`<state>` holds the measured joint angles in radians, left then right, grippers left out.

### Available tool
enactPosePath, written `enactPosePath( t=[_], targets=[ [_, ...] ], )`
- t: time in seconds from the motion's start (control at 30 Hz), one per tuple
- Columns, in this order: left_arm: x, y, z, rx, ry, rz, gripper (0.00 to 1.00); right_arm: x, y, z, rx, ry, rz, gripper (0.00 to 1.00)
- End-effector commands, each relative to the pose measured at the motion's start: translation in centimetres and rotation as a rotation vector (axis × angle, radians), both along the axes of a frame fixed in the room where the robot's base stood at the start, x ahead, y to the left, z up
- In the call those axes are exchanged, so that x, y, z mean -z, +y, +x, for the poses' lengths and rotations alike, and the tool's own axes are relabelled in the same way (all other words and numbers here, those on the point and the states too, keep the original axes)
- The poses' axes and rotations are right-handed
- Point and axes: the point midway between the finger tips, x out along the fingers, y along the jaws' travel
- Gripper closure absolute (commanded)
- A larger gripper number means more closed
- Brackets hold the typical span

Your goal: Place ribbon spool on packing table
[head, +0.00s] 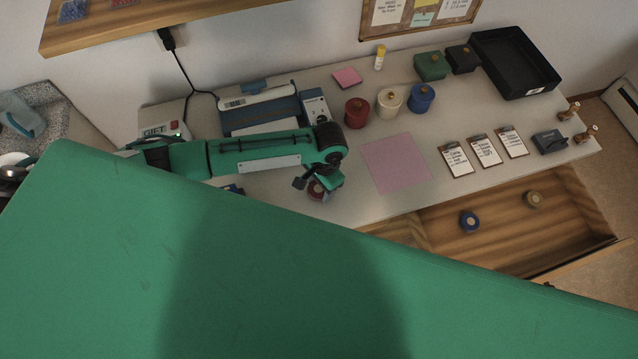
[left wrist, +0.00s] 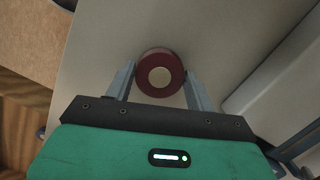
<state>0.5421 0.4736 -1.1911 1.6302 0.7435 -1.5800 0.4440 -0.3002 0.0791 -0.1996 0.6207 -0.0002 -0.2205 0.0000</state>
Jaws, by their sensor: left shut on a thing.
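A dark red ribbon spool (left wrist: 160,74) with a pale centre sits between the fingers of my left gripper (left wrist: 160,88) in the left wrist view. My left gripper is shut on it. In the head view the red spool (head: 316,189) shows just under my left gripper (head: 314,186), over the packing table (head: 345,207) near its front edge. I cannot tell whether the spool touches the tabletop. The packing table is pale and long. My right gripper is not in view.
A pink sheet (head: 396,162) lies right of the gripper. Red (head: 357,113), cream (head: 389,102) and blue (head: 421,99) canisters stand behind. Clipboards (head: 485,152) lie farther right. An open drawer (head: 500,232) holds a blue spool (head: 469,222) and a tan spool (head: 534,199). A black tray (head: 513,62) stands back right.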

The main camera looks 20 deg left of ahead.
Motion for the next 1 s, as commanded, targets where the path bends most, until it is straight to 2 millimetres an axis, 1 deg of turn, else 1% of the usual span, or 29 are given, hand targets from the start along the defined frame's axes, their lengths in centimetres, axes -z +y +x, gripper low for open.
enactPosePath(
  t=[0.13,0.17,0.2,0.27,0.53,0.67,0.77,1.0],
  targets=[
    [0.2,0.0,0.0,0.0,0.001,0.001,0.67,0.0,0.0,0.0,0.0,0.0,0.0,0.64],
    [0.3,0.0,0.0,0.0,0.001,0.001,0.43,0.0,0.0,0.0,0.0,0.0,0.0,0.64],
    [0.2,0.0,0.0,0.0,0.0,0.0,0.35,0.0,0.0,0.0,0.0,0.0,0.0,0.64],
    [0.2,0.0,0.0,0.0,0.0,0.0,0.24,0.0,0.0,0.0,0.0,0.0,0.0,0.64],
    [0.2,0.0,0.0,0.0,0.0,0.0,0.23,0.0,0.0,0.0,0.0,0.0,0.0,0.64],
    [-0.5,-0.1,0.1,-0.001,-0.002,-0.001,0.23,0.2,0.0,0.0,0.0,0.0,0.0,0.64],
    [-1.9,-0.2,0.3,0.0,-0.003,-0.002,0.23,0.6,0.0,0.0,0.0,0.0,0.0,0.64],
    [-7.0,-0.7,1.0,0.001,-0.003,-0.003,0.23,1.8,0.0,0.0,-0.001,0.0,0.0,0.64]
  ],
)
